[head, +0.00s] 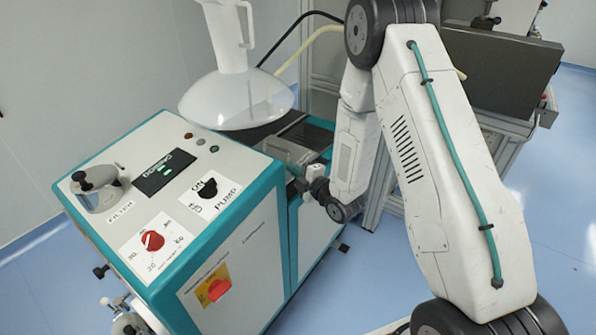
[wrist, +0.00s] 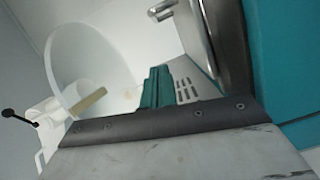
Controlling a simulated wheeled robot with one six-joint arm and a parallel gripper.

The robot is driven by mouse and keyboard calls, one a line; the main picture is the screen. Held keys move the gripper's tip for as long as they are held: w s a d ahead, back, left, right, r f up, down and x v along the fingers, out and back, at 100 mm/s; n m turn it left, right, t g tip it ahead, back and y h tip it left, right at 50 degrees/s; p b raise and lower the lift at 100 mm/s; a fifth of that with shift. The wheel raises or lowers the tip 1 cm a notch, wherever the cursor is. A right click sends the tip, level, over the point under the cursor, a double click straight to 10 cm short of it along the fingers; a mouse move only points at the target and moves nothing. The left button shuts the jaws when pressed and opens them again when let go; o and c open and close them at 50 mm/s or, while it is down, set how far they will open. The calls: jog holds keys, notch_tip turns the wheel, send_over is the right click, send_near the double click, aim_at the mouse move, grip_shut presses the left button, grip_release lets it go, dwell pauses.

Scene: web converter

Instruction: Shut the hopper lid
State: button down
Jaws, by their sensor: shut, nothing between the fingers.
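A large pale round piece (head: 238,98), which I take to be the hopper lid, hangs above the back of the teal-and-white machine. A translucent disc in the wrist view (wrist: 88,62) looks like the same piece, seen at a slant. Whether it is hinged, and where the hopper mouth lies, I cannot tell. My gripper (wrist: 155,86) shows as two teal fingers close together, shut and empty, with the disc beyond them to the left.
The machine's control panel (head: 150,180) carries a red knob (head: 152,240), a black pump switch (head: 207,188) and a display. A white jug (head: 228,38) rises above the round piece. A metal frame (head: 490,160) stands behind my arm. The blue floor at right is clear.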

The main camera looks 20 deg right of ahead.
aim_at(289, 157)
jog(key=x, duration=0.6)
jog(key=shift+s, duration=0.1)
jog(key=w+d, duration=0.2)
jog(key=d, duration=0.1)
jog(key=shift+w+f, duration=0.2)
jog(key=shift+f, duration=0.15)
jog(key=shift+d, duration=0.1)
